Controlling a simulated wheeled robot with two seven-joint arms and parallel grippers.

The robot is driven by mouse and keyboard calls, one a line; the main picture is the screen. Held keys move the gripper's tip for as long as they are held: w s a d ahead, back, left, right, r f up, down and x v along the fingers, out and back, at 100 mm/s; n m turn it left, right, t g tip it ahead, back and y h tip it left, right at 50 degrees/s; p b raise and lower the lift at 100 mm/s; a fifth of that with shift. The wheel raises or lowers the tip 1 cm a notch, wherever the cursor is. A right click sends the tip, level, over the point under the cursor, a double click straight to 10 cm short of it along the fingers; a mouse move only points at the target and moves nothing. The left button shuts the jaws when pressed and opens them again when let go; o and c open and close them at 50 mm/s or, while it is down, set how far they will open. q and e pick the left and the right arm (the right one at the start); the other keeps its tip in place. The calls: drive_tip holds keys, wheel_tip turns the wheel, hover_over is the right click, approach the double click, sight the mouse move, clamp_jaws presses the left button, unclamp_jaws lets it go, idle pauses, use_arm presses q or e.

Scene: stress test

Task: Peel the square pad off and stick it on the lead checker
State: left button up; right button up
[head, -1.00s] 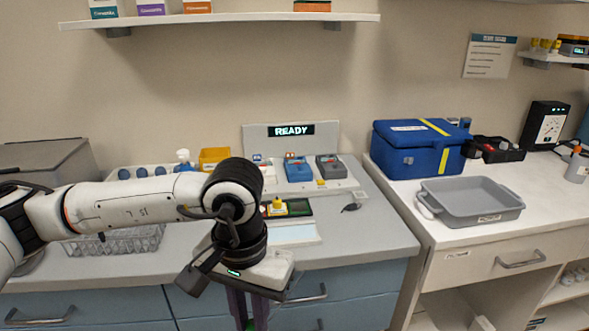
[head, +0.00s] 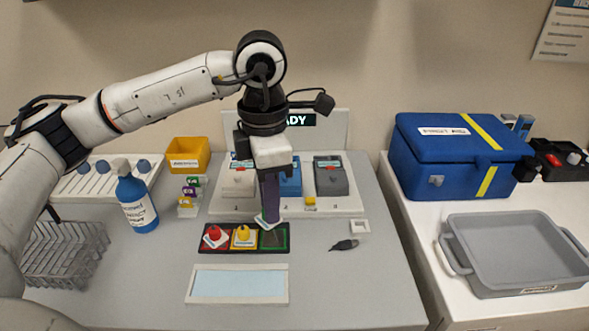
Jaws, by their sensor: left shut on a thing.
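My left gripper (head: 268,219) points straight down, shut on a small pale square piece (head: 262,224), probably the square pad; the fingers hide much of it. It is at the back edge of a black strip (head: 205,247) with red, yellow and green sections. I cannot tell whether the piece touches the strip. A red knobbed piece (head: 214,236) and a yellow knobbed piece (head: 243,236) sit on the strip; the green section (head: 274,239) looks bare. Behind stands a white board (head: 343,135) with a partly hidden lit display and several devices. No label names the lead checker. My right gripper is out of view.
A pale blue framed panel (head: 238,284) lies in front of the strip. A blue bottle (head: 137,204), wire rack (head: 66,253) and yellow bin (head: 187,153) are left. A small black item (head: 343,245) lies right. A blue cooler (head: 455,153) and grey tray (head: 517,254) are on the right counter.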

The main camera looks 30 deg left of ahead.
use_arm(q)
drive_tip(key=shift+w+r+n, duration=0.2)
drive_tip(key=shift+w+n, duration=0.1)
drive_tip(key=shift+w+a+f, duration=0.1)
drive_tip(key=shift+w, duration=0.15)
drive_tip(key=shift+s+f+b, duration=0.15)
drive_tip(key=shift+f+b, duration=0.4)
drive_tip(key=shift+f, duration=0.15)
drive_tip(key=shift+f+b, duration=0.55)
drive_tip(key=shift+f, duration=0.2)
drive_tip(key=shift+f+b, duration=0.45)
drive_tip(key=shift+f, duration=0.7)
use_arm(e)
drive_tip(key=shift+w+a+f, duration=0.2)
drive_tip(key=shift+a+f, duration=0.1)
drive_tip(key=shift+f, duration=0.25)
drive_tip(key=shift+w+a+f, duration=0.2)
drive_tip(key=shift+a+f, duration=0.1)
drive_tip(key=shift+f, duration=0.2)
use_arm(q)
drive_tip(key=shift+b, duration=0.3)
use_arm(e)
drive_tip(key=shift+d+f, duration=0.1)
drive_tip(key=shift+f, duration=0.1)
use_arm(q)
drive_tip(key=shift+f+b, duration=0.6)
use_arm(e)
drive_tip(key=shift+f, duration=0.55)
